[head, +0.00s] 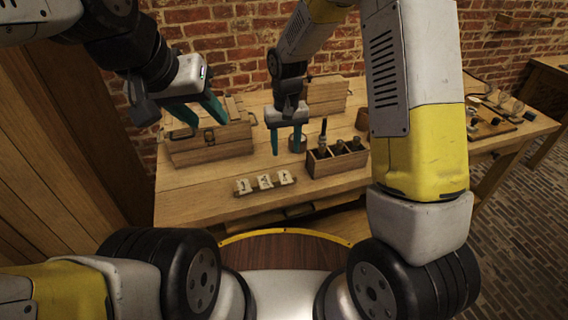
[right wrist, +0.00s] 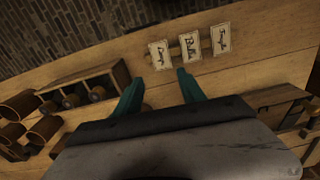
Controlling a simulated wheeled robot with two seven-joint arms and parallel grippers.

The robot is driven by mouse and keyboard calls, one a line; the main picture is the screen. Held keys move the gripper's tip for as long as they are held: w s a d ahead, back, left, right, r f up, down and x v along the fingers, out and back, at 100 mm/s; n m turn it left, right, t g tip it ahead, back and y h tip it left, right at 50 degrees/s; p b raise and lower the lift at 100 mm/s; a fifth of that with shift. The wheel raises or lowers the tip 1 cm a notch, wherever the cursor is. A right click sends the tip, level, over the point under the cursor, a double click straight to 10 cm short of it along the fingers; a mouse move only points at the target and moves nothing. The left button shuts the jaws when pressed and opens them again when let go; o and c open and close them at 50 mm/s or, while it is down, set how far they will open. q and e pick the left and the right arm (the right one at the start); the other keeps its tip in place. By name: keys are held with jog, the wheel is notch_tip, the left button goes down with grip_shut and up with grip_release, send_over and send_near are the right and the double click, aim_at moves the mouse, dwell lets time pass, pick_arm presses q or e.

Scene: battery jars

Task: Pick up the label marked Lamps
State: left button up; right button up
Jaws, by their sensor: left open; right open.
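Three cream labels stand in a row on a small wooden holder near the table's front edge. In the right wrist view they are the left label (right wrist: 160,54), the middle label (right wrist: 190,46) and the right label (right wrist: 221,39). Their dark writing is too small to read surely, so I cannot tell which one says Lamps. My right gripper (head: 285,143) is open and empty above the table, behind the labels in the head view. In the right wrist view its fingertips (right wrist: 160,80) point toward the left label, apart from it. My left gripper (head: 210,120) is open and empty, near a wooden box.
A compartmented wooden box (head: 337,168) with dark items stands right of the labels in the head view. The wooden box (head: 210,150) stands at the left, another case (head: 326,95) at the back. The table front (head: 205,200) left of the labels is clear.

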aim_at(284, 175)
jog(key=shift+s+a+f, duration=0.1)
jog(key=shift+a+f, duration=0.05)
jog(key=shift+f, duration=0.35)
jog(key=shift+a+f, duration=0.15)
jog(key=shift+f, duration=0.3)
jog(key=shift+s+d+f, duration=0.1)
jog(key=shift+s+f, duration=0.05)
jog(key=shift+f, duration=3.3)
grip_shut()
